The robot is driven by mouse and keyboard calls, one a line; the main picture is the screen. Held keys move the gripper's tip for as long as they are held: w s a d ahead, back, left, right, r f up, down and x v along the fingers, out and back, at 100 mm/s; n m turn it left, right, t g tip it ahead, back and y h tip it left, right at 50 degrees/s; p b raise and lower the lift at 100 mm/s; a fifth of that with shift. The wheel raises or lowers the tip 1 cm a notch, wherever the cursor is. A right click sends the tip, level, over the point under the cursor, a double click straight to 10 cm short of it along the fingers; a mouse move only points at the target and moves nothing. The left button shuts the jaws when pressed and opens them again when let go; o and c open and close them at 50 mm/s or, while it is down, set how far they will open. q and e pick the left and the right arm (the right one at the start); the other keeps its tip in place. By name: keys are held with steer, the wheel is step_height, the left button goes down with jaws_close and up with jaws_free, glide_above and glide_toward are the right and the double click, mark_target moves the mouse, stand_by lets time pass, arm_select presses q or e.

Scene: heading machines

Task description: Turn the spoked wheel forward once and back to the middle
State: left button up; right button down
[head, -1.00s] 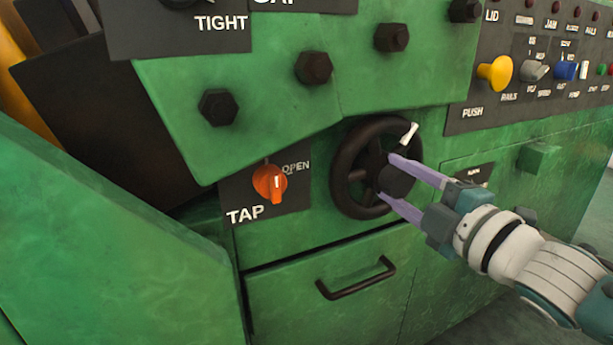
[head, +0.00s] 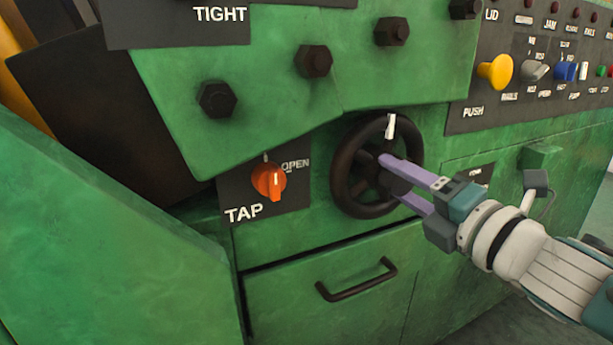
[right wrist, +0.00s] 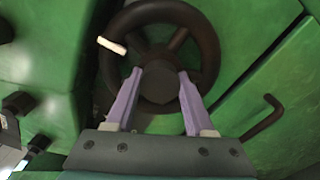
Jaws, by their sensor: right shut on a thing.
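The dark spoked wheel (head: 345,185) is mounted on the green machine front, right of the orange tap knob. Its white handle or marker (head: 391,126) stands near the top of the rim, slightly right. My right gripper (head: 388,178) reaches in from the right, with its purple fingers shut on the wheel's hub. In the right wrist view the wheel (right wrist: 208,50) fills the top middle, the fingers sit either side of its hub (right wrist: 160,82), and the white handle (right wrist: 111,45) is at upper left. My left gripper is not in view.
The orange tap knob (head: 270,182) is close left of the wheel. A drawer handle (head: 356,280) sticks out below. Dark bolts (head: 314,61) project above. A panel with a yellow push button (head: 495,72) and other switches is at upper right.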

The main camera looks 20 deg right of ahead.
stand_by(0.4)
steer(key=shift+c, duration=1.3)
jaws_free()
steer(key=shift+s, duration=0.1)
steer(key=s+p, duration=0.1)
steer(key=s, duration=0.8)
steer(key=shift+s+d, duration=0.35)
steer(key=shift+d, duration=0.05)
